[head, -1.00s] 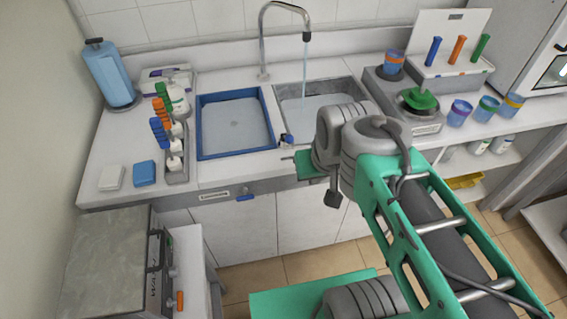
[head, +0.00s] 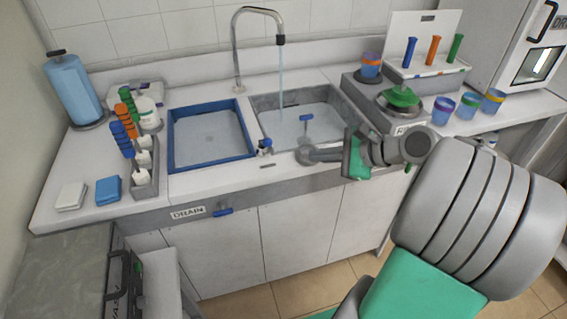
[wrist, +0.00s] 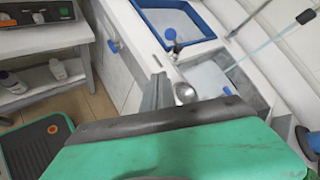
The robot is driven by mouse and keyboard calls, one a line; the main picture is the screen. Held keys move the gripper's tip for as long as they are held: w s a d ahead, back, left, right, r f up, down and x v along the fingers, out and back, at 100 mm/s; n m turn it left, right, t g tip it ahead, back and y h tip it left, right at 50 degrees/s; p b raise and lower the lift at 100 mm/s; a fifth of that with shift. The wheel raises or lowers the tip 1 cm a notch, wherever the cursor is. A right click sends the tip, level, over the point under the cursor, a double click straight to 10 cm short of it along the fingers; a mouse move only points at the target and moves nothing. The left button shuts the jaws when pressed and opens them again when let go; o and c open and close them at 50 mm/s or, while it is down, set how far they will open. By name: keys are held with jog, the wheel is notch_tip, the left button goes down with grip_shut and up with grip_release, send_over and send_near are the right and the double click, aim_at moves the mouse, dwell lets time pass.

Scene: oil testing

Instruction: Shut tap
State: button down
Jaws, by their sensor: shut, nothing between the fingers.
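The tap's tall curved spout (head: 236,50) stands behind the grey sink (head: 330,125), and a stream of water (head: 281,80) runs from it into the sink. A grey rounded base (head: 304,151) with an upright blue T-shaped handle (head: 306,118) stands at the sink's front edge. In the wrist view, the base (wrist: 184,92) and blue handle (wrist: 227,92) are just right of my fingers. My gripper (head: 326,154) is shut and empty, its tip close beside the base in the head view; I cannot tell whether they touch. It also shows in the wrist view (wrist: 157,82).
A small blue-topped fitting (head: 265,146) stands between the blue-rimmed basin (head: 172,160) and the sink. A blue handle (head: 222,211) sits beside the DRAIN label. A hotplate (head: 392,122) and cups (head: 443,110) stand right.

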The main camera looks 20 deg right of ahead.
aim_at(265, 143)
jog(key=w+a+f+m+t+y+b, duration=0.1)
jog(key=w+a+m+b, duration=0.1)
jog(key=w+a+b, duration=0.4)
jog(key=shift+w+a+f+m+b, duration=0.35)
jog(key=shift+w+b, duration=0.2)
jog(key=shift+w, duration=0.55)
jog(key=p, duration=0.3)
jog(key=shift+w+r, duration=0.15)
jog(key=shift+r, duration=0.15)
